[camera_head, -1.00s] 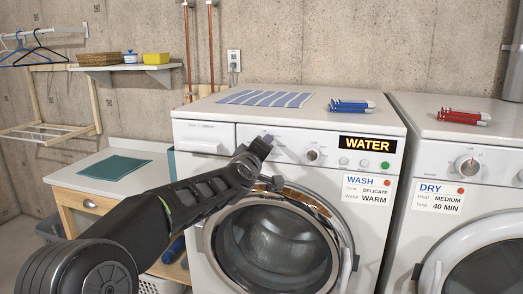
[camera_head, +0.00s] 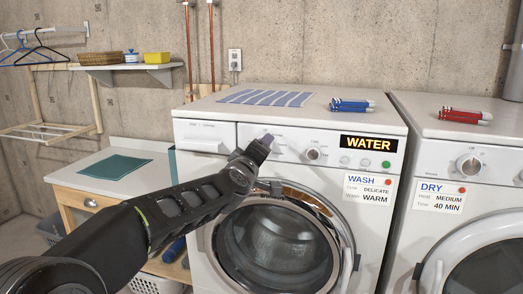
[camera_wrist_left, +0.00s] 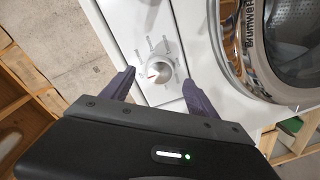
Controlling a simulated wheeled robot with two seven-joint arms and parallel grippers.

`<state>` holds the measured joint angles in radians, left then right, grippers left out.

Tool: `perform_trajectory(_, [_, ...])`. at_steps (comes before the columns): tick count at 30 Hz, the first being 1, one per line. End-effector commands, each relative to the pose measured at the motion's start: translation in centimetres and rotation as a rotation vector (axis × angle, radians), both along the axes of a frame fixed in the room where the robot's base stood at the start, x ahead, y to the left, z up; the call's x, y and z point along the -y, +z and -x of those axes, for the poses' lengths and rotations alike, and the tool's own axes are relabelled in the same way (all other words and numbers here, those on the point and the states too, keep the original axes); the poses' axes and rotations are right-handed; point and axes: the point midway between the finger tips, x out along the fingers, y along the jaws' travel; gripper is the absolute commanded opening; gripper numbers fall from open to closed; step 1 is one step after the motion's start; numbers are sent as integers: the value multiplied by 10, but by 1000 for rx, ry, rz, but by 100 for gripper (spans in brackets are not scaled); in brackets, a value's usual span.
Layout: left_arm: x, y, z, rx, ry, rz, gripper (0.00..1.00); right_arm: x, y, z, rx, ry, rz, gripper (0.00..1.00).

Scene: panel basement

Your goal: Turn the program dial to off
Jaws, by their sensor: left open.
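The washer (camera_head: 295,115) stands in the middle of the head view. Its program dial (camera_wrist_left: 158,73) is a round white knob with a red pointer mark, ringed by small printed labels, in the wrist view. The red mark points to the left in that view. In the head view the dial is mostly hidden by my left gripper (camera_head: 262,143) at the front panel. In the wrist view my left gripper (camera_wrist_left: 158,77) is open, with one dark finger on each side of the dial. Gaps show between the fingers and the knob. My right gripper is not in view.
A second, smaller knob (camera_head: 313,154), a lit WATER display (camera_head: 368,144) and a green button (camera_head: 386,164) are further right on the panel. The round door (camera_head: 282,240) is below. The dryer (camera_head: 490,150) stands at the right.

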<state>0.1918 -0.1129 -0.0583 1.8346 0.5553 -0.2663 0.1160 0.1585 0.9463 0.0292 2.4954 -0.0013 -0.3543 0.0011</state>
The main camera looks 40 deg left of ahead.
Motion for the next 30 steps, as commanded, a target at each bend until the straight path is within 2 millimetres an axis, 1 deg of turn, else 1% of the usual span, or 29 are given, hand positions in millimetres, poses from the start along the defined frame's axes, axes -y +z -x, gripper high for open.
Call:
perform_trajectory(1, [3,1,9,2,1,0,69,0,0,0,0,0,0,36])
perform_trajectory(3, [7,2,19,2,3,0,69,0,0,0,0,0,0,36])
perform_trajectory(6, [12,2,30,1,2,0,69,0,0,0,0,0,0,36])
perform_trajectory(9, [14,2,35,1,2,-1,69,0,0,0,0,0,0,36])
perform_trajectory(27, [14,3,35,-2,1,-15,69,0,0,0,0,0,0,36])
perform_trajectory(29, [16,-1,35,-16,-5,-41,69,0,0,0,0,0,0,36])
perform_trajectory(30, [21,-9,34,-35,-15,-67,69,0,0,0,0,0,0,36])
